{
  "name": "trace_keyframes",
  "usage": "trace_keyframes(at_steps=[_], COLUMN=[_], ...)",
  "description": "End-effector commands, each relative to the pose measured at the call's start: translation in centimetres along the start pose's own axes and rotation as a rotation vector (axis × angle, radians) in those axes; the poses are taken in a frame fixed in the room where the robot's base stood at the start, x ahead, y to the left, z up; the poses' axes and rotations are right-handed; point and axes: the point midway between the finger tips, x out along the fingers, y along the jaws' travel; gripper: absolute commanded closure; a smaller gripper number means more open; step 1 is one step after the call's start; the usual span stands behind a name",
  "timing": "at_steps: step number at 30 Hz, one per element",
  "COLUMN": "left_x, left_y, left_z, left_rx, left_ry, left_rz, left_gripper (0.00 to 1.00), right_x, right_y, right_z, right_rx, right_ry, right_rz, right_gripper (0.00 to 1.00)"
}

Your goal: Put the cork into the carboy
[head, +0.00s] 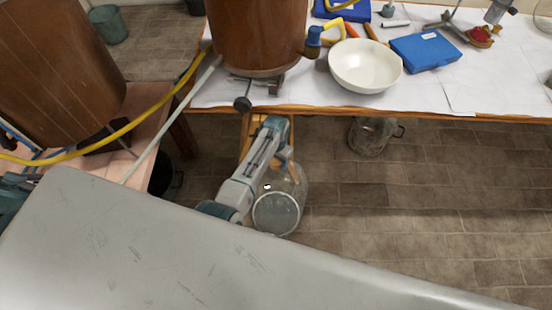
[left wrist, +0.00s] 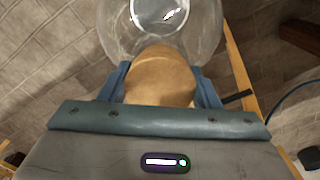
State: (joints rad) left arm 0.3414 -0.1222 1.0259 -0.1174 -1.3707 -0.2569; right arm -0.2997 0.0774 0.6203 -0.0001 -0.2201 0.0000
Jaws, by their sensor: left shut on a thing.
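The cork (left wrist: 158,72) is a tan, rounded piece in the left wrist view. My left gripper (left wrist: 163,88) is shut on it, with one blue finger on each side. The clear glass carboy (head: 292,187) stands on the floor in front of the table in the head view, partly covered by my left arm. It also shows in the left wrist view (left wrist: 112,28), beyond the cork. The cork overlaps the glass there, and its far end and the carboy's mouth cannot be made out. My right gripper is not in view.
A white-covered table (head: 300,92) holds a wooden barrel (head: 255,35), a white bowl (head: 365,66) and a blue case (head: 425,51). Another glass vessel (head: 370,137) stands under its edge. A yellow hose (head: 130,124) crosses at left. The floor right of the carboy is clear.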

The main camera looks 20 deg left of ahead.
Motion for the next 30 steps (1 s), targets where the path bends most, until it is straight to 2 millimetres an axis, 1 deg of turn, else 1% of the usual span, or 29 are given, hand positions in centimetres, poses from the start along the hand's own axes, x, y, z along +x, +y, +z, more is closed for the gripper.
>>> trace_keyframes(at_steps=[23, 30], left_x=[0.94, 0.67], left_y=[-0.02, -0.02], left_z=[-0.02, -0.01], left_rx=[0.0, 0.0], left_ry=[0.0, 0.0], left_rz=[0.0, 0.0], left_gripper=[0.65, 0.65], right_x=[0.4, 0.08], right_y=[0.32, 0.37], right_z=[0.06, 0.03], right_rx=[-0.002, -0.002], right_ry=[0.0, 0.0], right_rz=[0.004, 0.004], right_gripper=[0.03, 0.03])
